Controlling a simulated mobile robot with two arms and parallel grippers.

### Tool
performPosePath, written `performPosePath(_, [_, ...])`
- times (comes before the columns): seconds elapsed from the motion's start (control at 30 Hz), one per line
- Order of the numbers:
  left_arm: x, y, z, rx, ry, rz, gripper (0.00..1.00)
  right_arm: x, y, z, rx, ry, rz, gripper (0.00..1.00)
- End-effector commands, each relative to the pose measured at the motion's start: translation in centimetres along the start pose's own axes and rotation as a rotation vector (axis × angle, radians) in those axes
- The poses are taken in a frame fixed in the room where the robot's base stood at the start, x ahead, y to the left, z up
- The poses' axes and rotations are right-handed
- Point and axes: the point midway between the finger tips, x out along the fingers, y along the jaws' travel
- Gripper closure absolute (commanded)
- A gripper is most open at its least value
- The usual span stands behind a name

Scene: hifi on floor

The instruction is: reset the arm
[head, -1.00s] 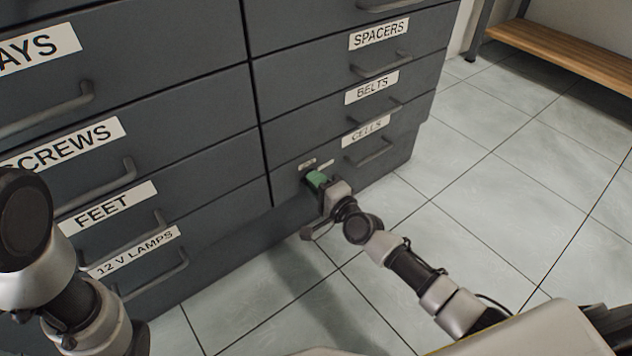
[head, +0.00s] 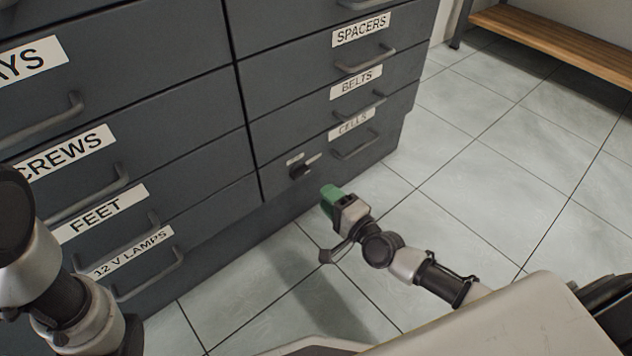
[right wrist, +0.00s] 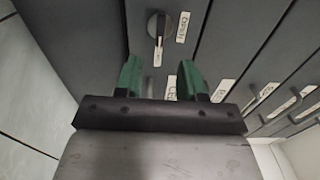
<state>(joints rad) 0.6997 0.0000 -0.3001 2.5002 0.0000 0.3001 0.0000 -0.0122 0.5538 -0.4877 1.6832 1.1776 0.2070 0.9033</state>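My right gripper (head: 330,194) has green fingertips and stands low in front of the cabinet, apart from it. In the right wrist view its two green fingers (right wrist: 160,78) are spread with nothing between them. A dark knob (head: 300,171) sits on the lower right drawer front, left of the CELLS label (head: 351,124); in the right wrist view the knob (right wrist: 156,25) lies beyond the fingers, with a small label beside it. My left arm comes in at the left edge; its gripper does not show.
The dark grey drawer cabinet (head: 195,120) fills the left and middle, with handles sticking out from its labelled drawers. The tiled floor (head: 480,180) to the right is clear. A wooden bench (head: 560,45) stands at the back right.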

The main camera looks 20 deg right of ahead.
Motion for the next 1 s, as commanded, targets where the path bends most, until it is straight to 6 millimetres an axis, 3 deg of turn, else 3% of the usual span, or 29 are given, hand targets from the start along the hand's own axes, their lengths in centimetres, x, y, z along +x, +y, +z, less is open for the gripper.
performPosePath(0.2, [0.5, -0.1, 0.2, 0.000, 0.000, 0.000, 0.61, -1.8, 0.0, 0.0, -0.001, -0.001, 0.001, 0.61])
performPosePath(0.77, [0.5, -0.2, 0.4, 0.000, -0.006, -0.005, 0.61, -1.8, -0.4, 0.2, -0.006, -0.001, -0.009, 0.61])
performPosePath(0.87, [0.4, -0.5, 1.2, -0.004, -0.034, -0.013, 0.61, -1.8, -3.0, 1.3, -0.058, 0.002, -0.063, 0.61])
performPosePath(0.97, [-0.1, -0.9, 2.7, -0.011, -0.088, -0.032, 0.61, -2.1, -8.4, 3.4, -0.177, 0.024, -0.185, 0.61])
performPosePath(1.0, [-0.5, -1.1, 3.3, -0.014, -0.115, -0.042, 0.61, -2.5, -11.2, 4.4, -0.241, 0.043, -0.249, 0.61])
